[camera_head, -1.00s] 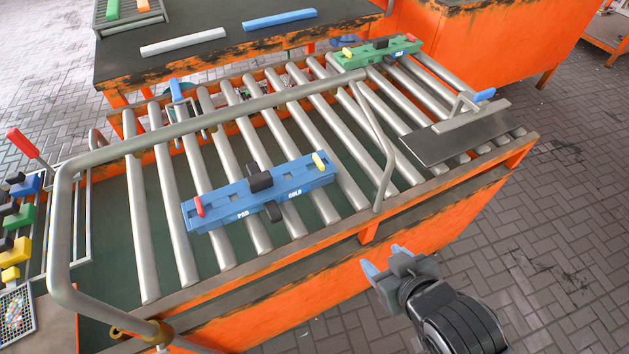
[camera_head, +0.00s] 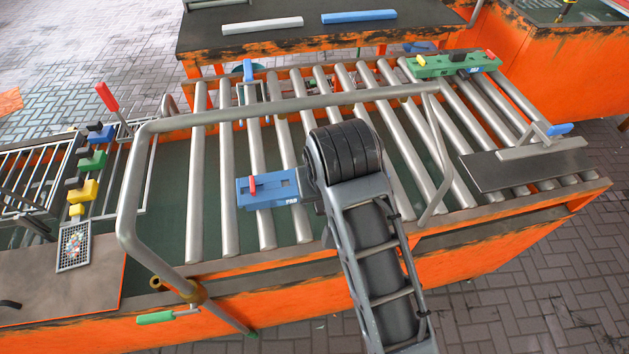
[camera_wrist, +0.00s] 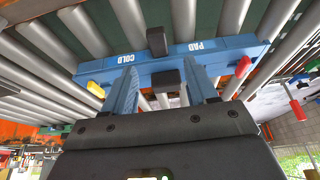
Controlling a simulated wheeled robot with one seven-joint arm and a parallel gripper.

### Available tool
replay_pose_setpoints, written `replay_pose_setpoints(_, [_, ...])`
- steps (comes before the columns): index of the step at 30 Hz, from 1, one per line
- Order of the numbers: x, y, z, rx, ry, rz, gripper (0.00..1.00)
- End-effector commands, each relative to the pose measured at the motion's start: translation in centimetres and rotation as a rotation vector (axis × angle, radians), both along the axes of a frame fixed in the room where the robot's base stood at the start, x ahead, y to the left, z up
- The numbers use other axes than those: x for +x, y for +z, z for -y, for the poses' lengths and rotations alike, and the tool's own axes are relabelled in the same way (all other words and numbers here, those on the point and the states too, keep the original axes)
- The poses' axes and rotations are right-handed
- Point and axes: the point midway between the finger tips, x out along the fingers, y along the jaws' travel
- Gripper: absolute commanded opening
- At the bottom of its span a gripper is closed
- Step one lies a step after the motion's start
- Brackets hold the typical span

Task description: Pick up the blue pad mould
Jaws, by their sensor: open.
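The blue pad mould (camera_head: 270,190) lies on the roller conveyor (camera_head: 227,240). In the head view its left end with a red handle and the word PAD shows; my arm hides the rest. In the wrist view the mould (camera_wrist: 222,52) spans the upper part, with COLD and PAD lettering, black knobs, and a yellow and a red handle. My gripper (camera_wrist: 160,82) is open, its two blue fingers pointing at the mould, one on each side of the near black knob. I cannot tell whether they touch the mould. The gripper is hidden in the head view.
A grey guard rail (camera_head: 285,108) arches over the rollers. A green mould (camera_head: 455,65) sits at the back right of the conveyor, and a dark plate (camera_head: 525,165) at the right. Coloured clamps (camera_head: 90,160) stand on a rack at the left.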

Motion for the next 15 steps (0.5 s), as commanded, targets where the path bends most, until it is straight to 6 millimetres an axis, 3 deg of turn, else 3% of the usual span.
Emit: replay_pose_setpoints(15, [1.5, -5.9, -0.4, 0.001, 0.001, 0.0, 0.57])
